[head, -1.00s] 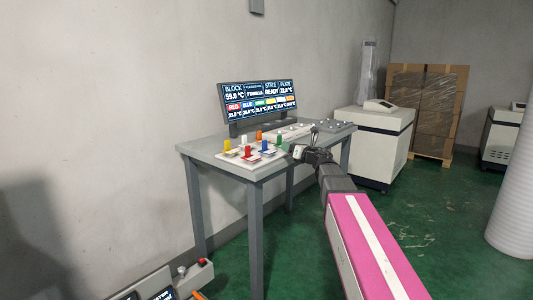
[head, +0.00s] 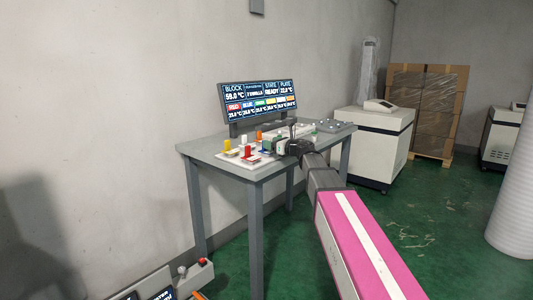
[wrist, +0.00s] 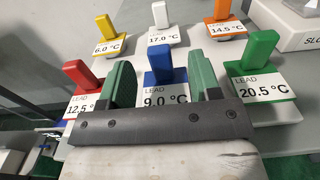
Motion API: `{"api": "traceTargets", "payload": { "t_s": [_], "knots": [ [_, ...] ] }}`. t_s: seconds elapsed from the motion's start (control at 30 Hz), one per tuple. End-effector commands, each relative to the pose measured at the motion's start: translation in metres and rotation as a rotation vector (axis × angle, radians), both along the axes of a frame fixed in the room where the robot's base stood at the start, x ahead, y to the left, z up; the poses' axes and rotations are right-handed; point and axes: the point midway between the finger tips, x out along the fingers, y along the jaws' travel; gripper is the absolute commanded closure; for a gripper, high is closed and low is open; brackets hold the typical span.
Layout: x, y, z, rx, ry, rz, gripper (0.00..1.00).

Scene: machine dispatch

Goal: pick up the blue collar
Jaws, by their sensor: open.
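The blue collar (wrist: 158,60) is an upright blue tab on a blue base with a white label reading "LEAD 9.0 °C". In the wrist view it stands in the front row, between a red and a green piece. My gripper (wrist: 162,75) is open, with one green-padded finger to each side of the blue tab. The fingers do not appear to touch it. The gripper's dark bar hides the base's lower edge. In the head view my gripper (head: 283,144) is over the right part of the pale board.
Similar tabbed pieces stand close by: red (wrist: 77,70) at left, green (wrist: 259,52) at right, and yellow (wrist: 106,27), white (wrist: 160,15) and orange (wrist: 222,10) behind. A display screen (head: 258,103) stands at the back of the grey table (head: 222,150).

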Motion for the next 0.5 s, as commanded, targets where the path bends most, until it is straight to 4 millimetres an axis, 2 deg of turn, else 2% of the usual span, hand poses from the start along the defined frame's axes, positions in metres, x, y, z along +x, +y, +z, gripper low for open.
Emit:
{"api": "traceTargets", "payload": {
  "t_s": [0.2, 0.47, 0.5],
  "knots": [
    [0.020, 0.026, -0.002, 0.000, 0.000, 0.001, 0.43],
    [0.021, 0.029, -0.002, 0.000, 0.000, 0.000, 0.43],
    [0.021, 0.029, -0.002, 0.000, 0.000, 0.000, 0.52]
  ]
}}
